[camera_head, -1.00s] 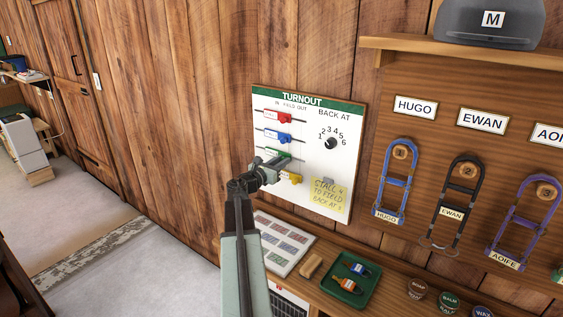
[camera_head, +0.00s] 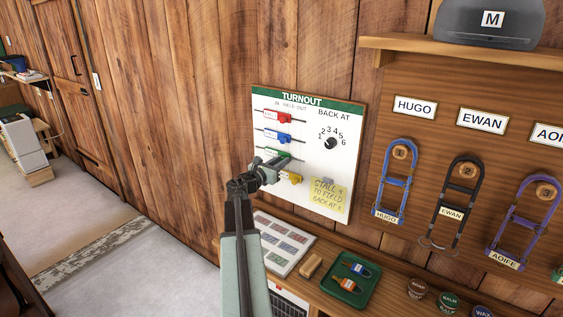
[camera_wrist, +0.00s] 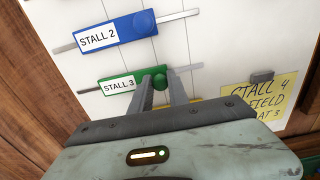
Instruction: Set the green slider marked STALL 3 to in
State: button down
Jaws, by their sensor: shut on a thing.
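The green slider marked STALL 3 (camera_wrist: 130,81) sits on its rail on the white TURNOUT board, with bare rail showing at both ends in the wrist view. Its round green knob is at its right end. My gripper (camera_wrist: 161,85) is shut on this knob, one finger on each side. In the head view my gripper (camera_head: 281,164) reaches the board from the lower left and hides part of the green slider (camera_head: 271,153). The board (camera_head: 318,190) has IN, FIELD and OUT headings above the sliders.
The blue STALL 2 slider (camera_wrist: 120,33) is just above. A red slider (camera_head: 284,118) is higher, and a yellow one (camera_head: 295,179) lies close below my gripper. A dial (camera_head: 330,143) and yellow note (camera_head: 327,194) are to the right. A shelf with a green tray (camera_head: 349,284) is below.

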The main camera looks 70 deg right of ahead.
dwell(0.4)
jog(key=w, duration=0.2)
jog(key=w+d, duration=0.1)
jog(key=w, duration=0.3)
jog(key=shift+d, duration=0.3)
jog(key=shift+s, duration=0.1)
jog(key=c, duration=1.3)
grip_release()
jog(key=shift+a, duration=0.1)
send_near(274, 153)
jog(key=shift+a, duration=0.95)
